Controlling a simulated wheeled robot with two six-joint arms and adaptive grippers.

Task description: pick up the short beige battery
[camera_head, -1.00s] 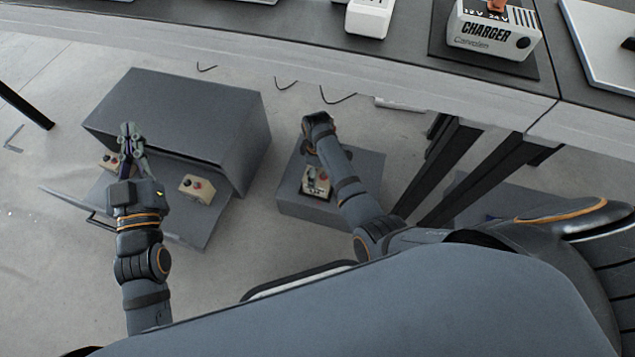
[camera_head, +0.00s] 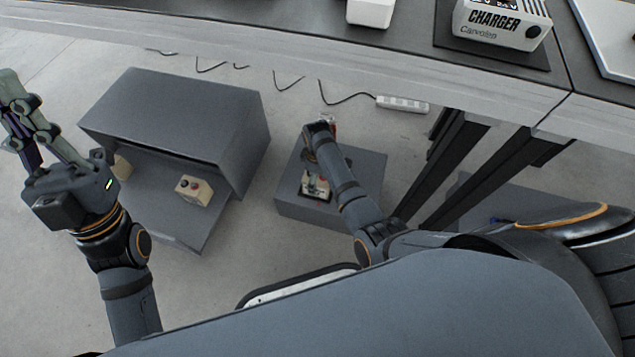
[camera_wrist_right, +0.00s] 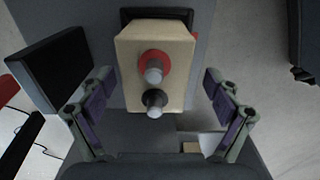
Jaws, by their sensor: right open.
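A beige battery with a red and a black terminal sits on the low grey block, in the head view (camera_head: 316,187) and, as it seems, in the right wrist view (camera_wrist_right: 157,50). My right gripper (camera_wrist_right: 158,82) is open, with one finger on each side of this battery and visible gaps. In the head view its fingers are mostly hidden by my arm. Another beige battery (camera_head: 194,190) sits on the open flap of the grey cabinet, and a third (camera_head: 122,166) is partly hidden by my left gripper (camera_head: 30,115). The left fingers are raised at the left edge.
The grey cabinet (camera_head: 170,110) stands left of the grey block (camera_head: 355,165). A workbench (camera_head: 300,35) with a charger (camera_head: 500,22) runs across the top. Dark table legs (camera_head: 455,165) stand close right of the block. A white power strip (camera_head: 403,104) lies behind.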

